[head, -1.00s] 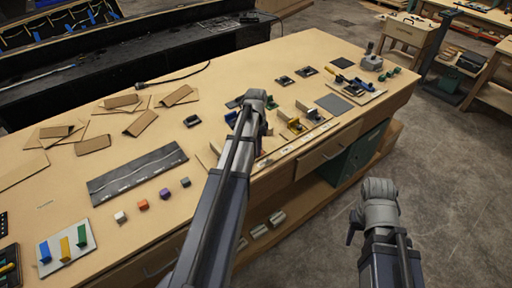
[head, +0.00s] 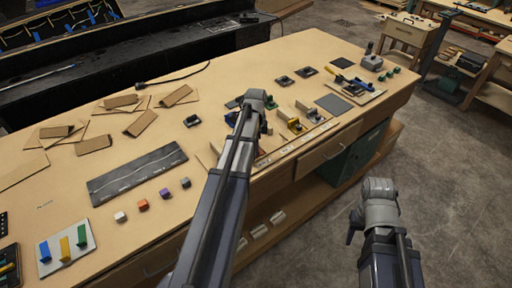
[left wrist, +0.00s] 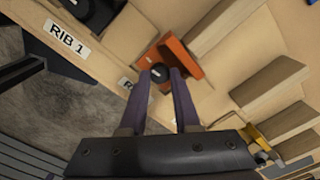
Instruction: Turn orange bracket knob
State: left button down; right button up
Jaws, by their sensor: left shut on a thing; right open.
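The orange bracket (left wrist: 185,57) lies in the upper middle of the left wrist view, beside pale wooden blocks. A round black knob (left wrist: 159,73) sits at its near-left side. My left gripper (left wrist: 160,79) has one finger on each side of the knob and is shut on it. In the head view my left arm reaches over the bench's front edge, and its own wrist hides the bracket and knob. My right gripper (head: 354,226) is open and empty, over the floor in front of the bench.
The wooden bench (head: 60,205) carries a grey strip (head: 138,174), small coloured cubes and cardboard pieces on the left. Yellow and green parts stand right of my left gripper. A label reading RIB 1 (left wrist: 69,37) is on the edge strip.

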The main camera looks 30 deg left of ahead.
pick_arm(q)
jog(key=shift+w+a+m, duration=0.1)
jog(key=shift+a+m, duration=0.05)
jog(key=shift+m, duration=0.35)
dwell(0.5)
jog(key=c, duration=0.9)
grip_release()
notch_tip(320, 180, up, 8)
jog(key=p, duration=0.7)
jog(key=shift+p, duration=0.4)
jog(key=shift+f, duration=0.1)
